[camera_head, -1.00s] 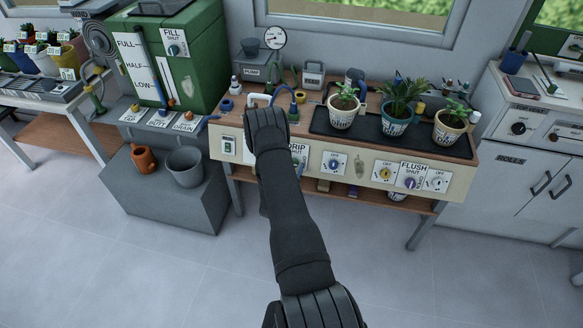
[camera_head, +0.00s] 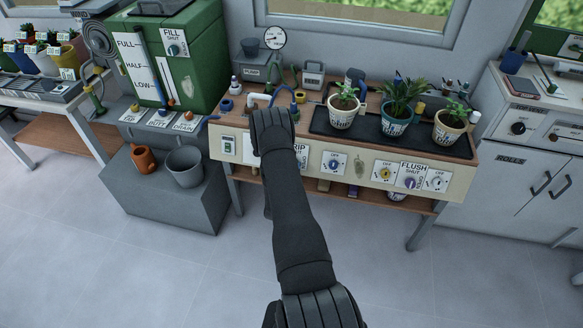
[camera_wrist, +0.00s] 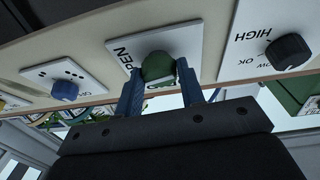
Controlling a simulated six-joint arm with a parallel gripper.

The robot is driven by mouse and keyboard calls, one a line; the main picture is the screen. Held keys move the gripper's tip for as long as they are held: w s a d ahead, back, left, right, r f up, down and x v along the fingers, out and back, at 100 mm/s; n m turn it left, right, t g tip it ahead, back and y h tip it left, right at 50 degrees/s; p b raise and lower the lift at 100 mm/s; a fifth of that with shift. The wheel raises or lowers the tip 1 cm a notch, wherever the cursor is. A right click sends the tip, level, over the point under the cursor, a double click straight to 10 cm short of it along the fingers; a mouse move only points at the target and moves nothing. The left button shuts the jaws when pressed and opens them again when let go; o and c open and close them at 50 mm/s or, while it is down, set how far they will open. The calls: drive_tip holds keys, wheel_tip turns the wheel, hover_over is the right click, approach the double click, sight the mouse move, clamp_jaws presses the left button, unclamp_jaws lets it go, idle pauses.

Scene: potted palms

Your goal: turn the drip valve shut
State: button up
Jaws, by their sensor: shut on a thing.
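The drip valve is a round green knob (camera_wrist: 158,64) on a white plate (camera_wrist: 194,40) lettered OPEN, in the wrist view. My gripper (camera_wrist: 162,76) has its two blue fingers closed on either side of the knob. In the head view, my dark arm covers the knob and the gripper's fingers. The DRIP plate (camera_head: 302,153) shows only in part there, at the right edge of my arm, on the cream front of the bench. I cannot read which way the knob points.
A plate with a blue knob (camera_head: 334,164) sits to the right of the DRIP plate. Further right are a yellow knob (camera_head: 385,173) and the purple FLUSH knob (camera_head: 411,183). In the wrist view, a dark knob (camera_wrist: 287,52) is close beside my gripper. Potted palms (camera_head: 397,103) stand on the bench.

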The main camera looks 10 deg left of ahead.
drive_tip(key=shift+d+r+n+g+y, duration=0.15)
drive_tip(key=shift+n+g+y, duration=0.65)
drive_tip(key=shift+n, duration=2.35)
drive_tip(key=shift+d+n+g+y, duration=0.15)
drive_tip(key=shift+n+g+y, duration=0.25)
drive_tip(key=shift+n+y, duration=1.75)
drive_tip(key=shift+d+r+n+g+y, duration=0.15)
drive_tip(key=shift+n+g, duration=0.45)
drive_tip(key=shift+n, duration=3.5)
drive_tip(key=shift+w, duration=0.1)
drive_tip(key=o, duration=1)
drive_tip(key=v, duration=1.7)
drive_tip(key=shift+s, duration=0.25)
